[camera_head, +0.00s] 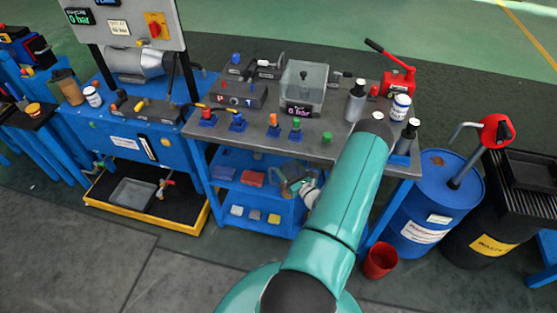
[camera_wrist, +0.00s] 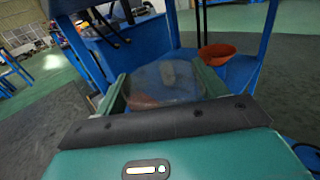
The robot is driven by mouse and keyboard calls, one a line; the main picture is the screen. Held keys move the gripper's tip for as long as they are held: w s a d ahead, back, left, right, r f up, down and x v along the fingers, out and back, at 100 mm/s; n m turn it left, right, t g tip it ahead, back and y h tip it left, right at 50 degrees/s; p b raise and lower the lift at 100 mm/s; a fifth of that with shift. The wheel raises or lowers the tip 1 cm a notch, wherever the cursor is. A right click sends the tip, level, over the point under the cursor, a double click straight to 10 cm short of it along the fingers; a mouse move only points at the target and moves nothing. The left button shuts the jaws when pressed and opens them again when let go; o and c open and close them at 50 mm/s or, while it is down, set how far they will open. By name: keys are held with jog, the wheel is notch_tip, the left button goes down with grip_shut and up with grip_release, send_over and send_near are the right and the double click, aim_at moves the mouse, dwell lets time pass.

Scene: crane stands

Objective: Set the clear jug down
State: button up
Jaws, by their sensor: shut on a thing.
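My gripper (camera_head: 305,187) is low in front of the blue bench, at the level of its lower shelf (camera_head: 243,196), and is partly hidden by my arm. In the wrist view, my gripper (camera_wrist: 163,88) has its two green fingers shut on a see-through thing, which I take as the clear jug (camera_wrist: 165,80). Only part of the jug shows between the fingers. In the head view the jug is too small and covered to make out well. I cannot tell whether its base touches the shelf.
A red bucket (camera_head: 380,260) stands on the floor beside a blue drum (camera_head: 437,205). The worktop (camera_head: 335,145) above is crowded with bottles, fittings and a clear tank (camera_head: 304,84).

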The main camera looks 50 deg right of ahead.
aim_at(284, 163)
jog(key=x, duration=0.3)
jog(key=shift+w+d, duration=0.15)
jog(key=shift+w, duration=0.2)
jog(key=w, duration=0.1)
jog(key=w+f, duration=0.1)
jog(key=w+d, duration=0.1)
jog(key=shift+w+d+f, duration=0.1)
jog(key=shift+w+f, duration=0.1)
jog(key=shift+w, duration=0.1)
jog(key=shift+f, duration=0.2)
jog(key=o, duration=1.5)
